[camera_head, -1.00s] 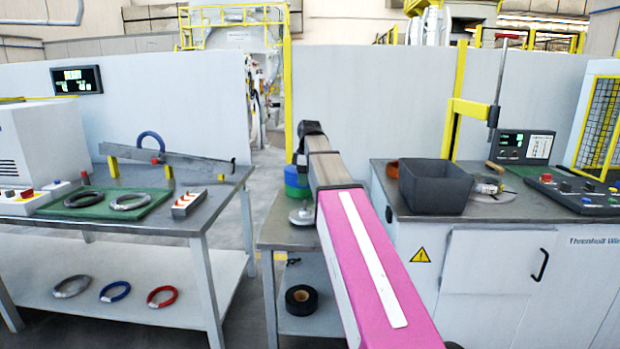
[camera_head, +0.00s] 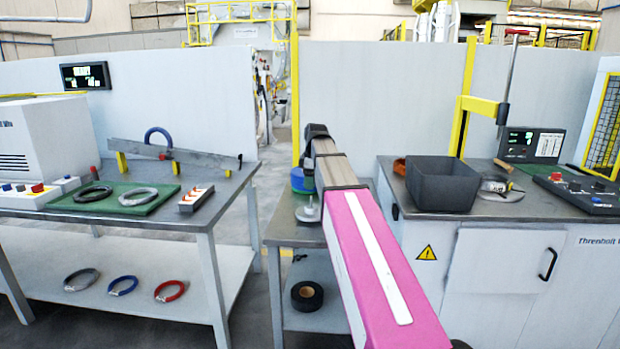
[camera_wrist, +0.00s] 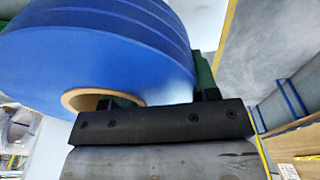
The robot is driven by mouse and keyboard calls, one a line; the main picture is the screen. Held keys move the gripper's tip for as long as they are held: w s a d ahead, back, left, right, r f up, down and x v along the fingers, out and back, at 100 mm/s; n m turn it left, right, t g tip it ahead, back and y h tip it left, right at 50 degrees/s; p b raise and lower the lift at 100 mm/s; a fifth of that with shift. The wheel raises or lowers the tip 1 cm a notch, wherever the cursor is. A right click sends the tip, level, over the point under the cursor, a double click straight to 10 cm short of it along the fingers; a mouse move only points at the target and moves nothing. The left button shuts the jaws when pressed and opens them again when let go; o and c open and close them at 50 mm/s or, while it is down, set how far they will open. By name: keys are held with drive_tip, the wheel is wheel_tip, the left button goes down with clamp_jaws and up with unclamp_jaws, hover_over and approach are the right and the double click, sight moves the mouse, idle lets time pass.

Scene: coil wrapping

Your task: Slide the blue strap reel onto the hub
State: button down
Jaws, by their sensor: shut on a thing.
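The blue strap reel (camera_wrist: 100,55) fills the upper left of the wrist view, with its pale brown core (camera_wrist: 80,99) at its lower edge. My gripper (camera_wrist: 165,98) is shut on the reel; a green finger shows beside it. In the head view, a blue round thing (camera_head: 299,181) with some green shows behind my arm, above the small middle table. My arm hides the gripper there. A grey disc with a small knob (camera_head: 308,212) stands on that table; I cannot tell whether it is the hub.
The small table (camera_head: 282,234) has a black roll (camera_head: 307,296) on its lower shelf. A grey bin (camera_head: 440,184) stands on the right cabinet. The left bench (camera_head: 214,217) holds a green mat (camera_head: 118,205) with rings. A gap of floor lies between bench and small table.

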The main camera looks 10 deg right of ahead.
drive_tip(key=shift+f, duration=1.7)
drive_tip(key=shift+f, duration=3.55)
idle(0.8)
drive_tip(key=shift+c, duration=1.9)
unclamp_jaws()
drive_tip(key=shift+o, duration=0.4)
drive_tip(key=shift+w, duration=0.15)
drive_tip(key=r, duration=0.6)
drive_tip(key=d+r, duration=0.1)
drive_tip(key=r, duration=0.2)
drive_tip(key=shift+s+r, duration=0.15)
drive_tip(key=shift+s, duration=0.15)
drive_tip(key=shift+s+d+r, duration=0.1)
drive_tip(key=shift+s+r, duration=0.05)
drive_tip(key=shift+r, duration=0.55)
